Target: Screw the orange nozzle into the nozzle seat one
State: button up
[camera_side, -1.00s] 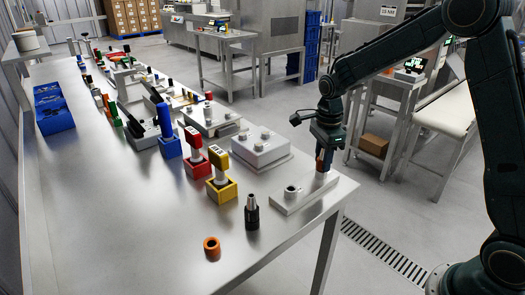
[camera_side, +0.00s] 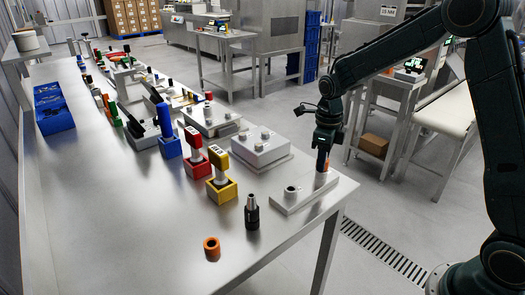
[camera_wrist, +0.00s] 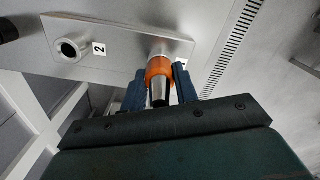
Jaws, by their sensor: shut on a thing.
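The orange nozzle (camera_wrist: 159,70) has an orange collar and a metal tip that points back toward my wrist. My gripper (camera_wrist: 160,86) is shut on it, with one blue finger on each side. In the side view my gripper (camera_side: 322,166) points down over the right end of the seat plate (camera_side: 284,209), and a bit of orange shows at its fingers. Nozzle seat one, by the partly covered label 1, is mostly hidden behind the nozzle. The nozzle is in line with it; I cannot tell how deep it sits. Seat two (camera_wrist: 69,48), by label 2, is empty.
Yellow (camera_side: 222,191), red (camera_side: 197,167) and blue (camera_side: 170,146) holders stand to the left. A grey box (camera_side: 260,150) is behind the plate. The table's front left is clear.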

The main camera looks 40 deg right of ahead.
jog(key=shift+m, duration=1.6)
jog(key=o, duration=1.2)
jog(key=shift+c, duration=0.2)
jog(key=n, duration=0.4)
jog(key=shift+n, duration=0.3)
jog(key=n, duration=0.4)
jog(key=shift+n, duration=1.5)
